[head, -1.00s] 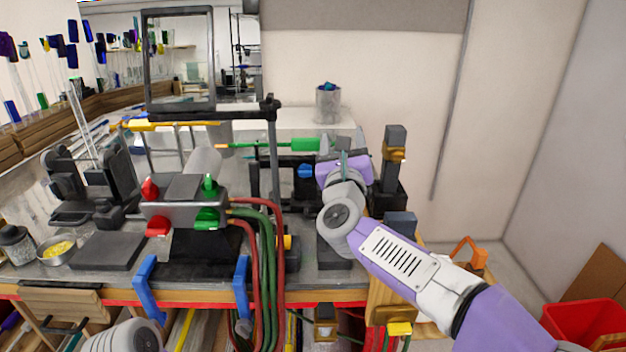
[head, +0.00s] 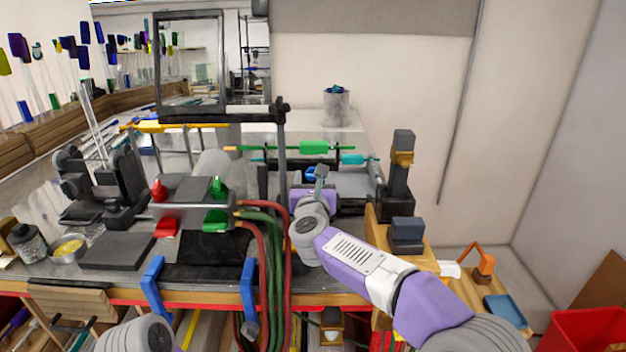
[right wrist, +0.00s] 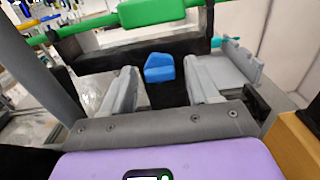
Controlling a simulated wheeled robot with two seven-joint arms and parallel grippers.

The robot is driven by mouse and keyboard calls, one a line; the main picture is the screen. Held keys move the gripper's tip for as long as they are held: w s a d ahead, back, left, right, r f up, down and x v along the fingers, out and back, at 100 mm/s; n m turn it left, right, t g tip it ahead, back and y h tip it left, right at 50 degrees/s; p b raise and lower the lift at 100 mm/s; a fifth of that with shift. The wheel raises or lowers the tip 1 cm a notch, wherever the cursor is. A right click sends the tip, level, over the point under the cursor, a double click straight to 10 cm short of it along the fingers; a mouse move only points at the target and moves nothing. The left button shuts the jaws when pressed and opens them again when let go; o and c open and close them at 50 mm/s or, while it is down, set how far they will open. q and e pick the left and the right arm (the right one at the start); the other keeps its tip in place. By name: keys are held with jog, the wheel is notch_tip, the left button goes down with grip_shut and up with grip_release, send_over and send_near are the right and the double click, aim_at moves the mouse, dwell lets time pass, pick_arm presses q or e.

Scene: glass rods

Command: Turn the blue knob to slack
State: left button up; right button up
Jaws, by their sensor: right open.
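The blue knob (head: 312,174) sits low behind the burner on the bench, partly hidden by my right gripper in the head view. In the right wrist view the blue knob (right wrist: 160,69) stands upright on a dark block, ahead and in the middle. My right gripper (head: 318,180) is open just in front of it. In the wrist view the right gripper's two grey fingers (right wrist: 161,84) are spread to the left and right of the knob, with gaps on both sides. Contact is not visible. My left gripper is out of view; only part of my left arm shows at the bottom.
A green-handled rod (head: 313,148) crosses just above and behind the knob. A dark upright post (head: 282,150) stands close to its left. Red and green hoses (head: 270,260) hang over the bench front. A dark clamp stand (head: 401,165) stands to the right.

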jog(key=c, duration=0.9)
jog(key=shift+c, duration=0.2)
jog(key=shift+n, duration=0.3)
jog(key=n+p, duration=0.1)
jog(key=n, duration=0.2)
jog(key=shift+n, duration=0.4)
jog(key=n+p, duration=0.1)
jog(key=n, duration=0.3)
jog(key=shift+n+p, duration=0.3)
jog(key=shift+p, duration=0.05)
jog(key=n+p, duration=0.2)
jog(key=n, duration=0.2)
jog(key=shift+r, duration=0.1)
jog(key=shift+n+p, duration=1.1)
jog(key=shift+n, duration=1.4)
